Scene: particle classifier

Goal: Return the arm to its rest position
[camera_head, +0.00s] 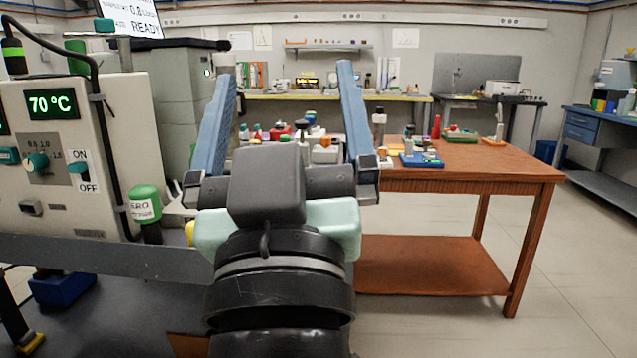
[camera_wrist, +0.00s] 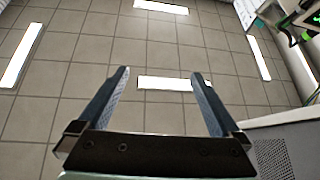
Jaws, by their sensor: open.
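My gripper (camera_head: 285,95) is in the middle of the head view, with its two blue fingers raised and spread wide apart. Nothing is between the fingers. It also shows in the wrist view (camera_wrist: 160,82), open and empty, with a tiled surface and bright light panels beyond it. My dark wrist and pale green arm link fill the lower middle of the head view and hide part of the wooden table (camera_head: 470,160).
At left stands a machine (camera_head: 95,150) with a 70 °C display, an ON/OFF switch and a green-capped knob (camera_head: 146,203). Several small items stand on the wooden table, including a blue tray (camera_head: 421,161). A blue workbench (camera_head: 600,125) is at far right. Floor at right is clear.

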